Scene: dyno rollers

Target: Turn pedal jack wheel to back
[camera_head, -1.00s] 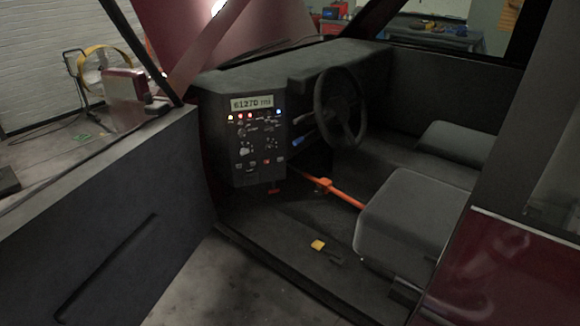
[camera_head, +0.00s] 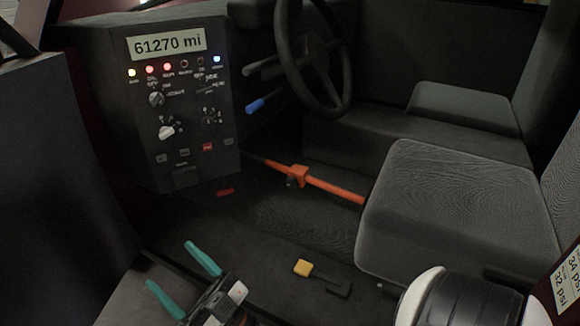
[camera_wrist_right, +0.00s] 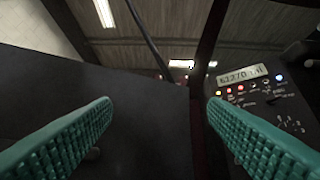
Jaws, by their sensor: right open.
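The pedal jack (camera_head: 335,189) is an orange bar. It runs from the dark footwell under the dashboard to the front of the seat. An orange block (camera_head: 299,174) with a small dark part under it sits on the bar; I cannot clearly make out the wheel or which way it is turned. My right gripper (camera_head: 170,263) has teal fingers spread apart with nothing between them. It is low at the left, by the door opening, well short of the jack. In the right wrist view the open fingers (camera_wrist_right: 160,106) face the dark door panel and dashboard. My left gripper is not in view.
The dashboard panel (camera_head: 180,105) with knobs and lights stands left of the jack. The steering wheel (camera_head: 312,55) hangs above it, and the seat (camera_head: 455,215) is to the right. A yellow-tipped handle (camera_head: 303,268) lies on the sill side of the floor. The dark door (camera_head: 60,190) is at left.

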